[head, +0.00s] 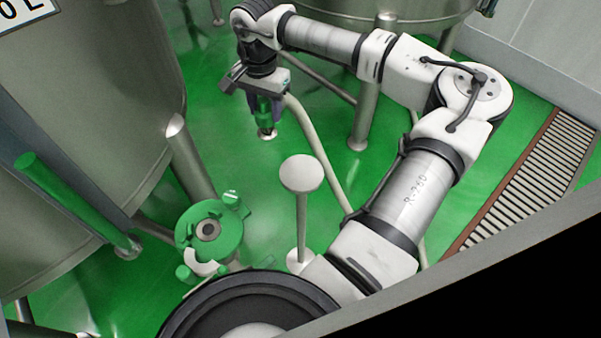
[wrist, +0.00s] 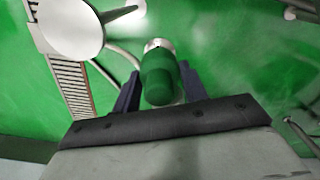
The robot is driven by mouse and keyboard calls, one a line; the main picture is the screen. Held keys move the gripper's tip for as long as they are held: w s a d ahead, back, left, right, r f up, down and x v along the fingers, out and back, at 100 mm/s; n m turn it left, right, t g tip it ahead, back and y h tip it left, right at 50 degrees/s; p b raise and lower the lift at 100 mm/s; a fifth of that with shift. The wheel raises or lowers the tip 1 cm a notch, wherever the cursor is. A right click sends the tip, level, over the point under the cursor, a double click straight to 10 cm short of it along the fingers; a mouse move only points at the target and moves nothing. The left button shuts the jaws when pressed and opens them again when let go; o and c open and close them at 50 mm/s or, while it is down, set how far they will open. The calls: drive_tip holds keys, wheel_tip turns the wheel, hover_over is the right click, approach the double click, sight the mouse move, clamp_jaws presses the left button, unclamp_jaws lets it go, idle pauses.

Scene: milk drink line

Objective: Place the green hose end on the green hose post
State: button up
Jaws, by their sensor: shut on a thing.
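My gripper (head: 265,122) is shut on the green hose end (head: 264,108), a green fitting with a metal tip. It holds it above the green floor at the upper middle of the head view. In the wrist view the green hose end (wrist: 158,78) sits between the two dark fingers, metal tip away from the palm. A pale hose (head: 318,150) runs from near my gripper down to the floor. A green round fitting with a grey centre (head: 210,229) stands at lower left, well apart from my gripper; I cannot tell whether it is the green hose post.
A pale post with a round flat top (head: 301,173) stands between my gripper and my base; its top (wrist: 72,27) also shows in the wrist view. A large steel tank (head: 85,110) with a green bar (head: 75,200) fills the left. A floor drain grate (head: 530,180) lies right.

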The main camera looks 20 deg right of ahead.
drive_tip(key=s+d+r+m+b, duration=0.1)
drive_tip(key=s+d+r+m, duration=0.1)
drive_tip(key=s+r, duration=0.65)
drive_tip(key=s+d+r+m+b, duration=0.1)
drive_tip(key=s+d+r+m, duration=0.3)
drive_tip(key=r, duration=0.7)
drive_tip(key=shift+n, duration=0.7)
drive_tip(key=f, duration=0.6)
drive_tip(key=a+f+b, duration=0.1)
drive_tip(key=f, duration=0.6)
drive_tip(key=s+a+f+b, duration=0.1)
drive_tip(key=f, duration=0.5)
drive_tip(key=shift+a+f, duration=0.25)
drive_tip(key=shift+f, duration=0.15)
drive_tip(key=shift+f+b, duration=0.15)
drive_tip(key=shift+b, duration=0.3)
drive_tip(key=o, duration=1.3)
drive_tip(key=shift+s, duration=0.1)
wheel_tip(320, 180, up, 13)
drive_tip(key=shift+f+p, duration=0.2)
drive_tip(key=shift+p, duration=1)
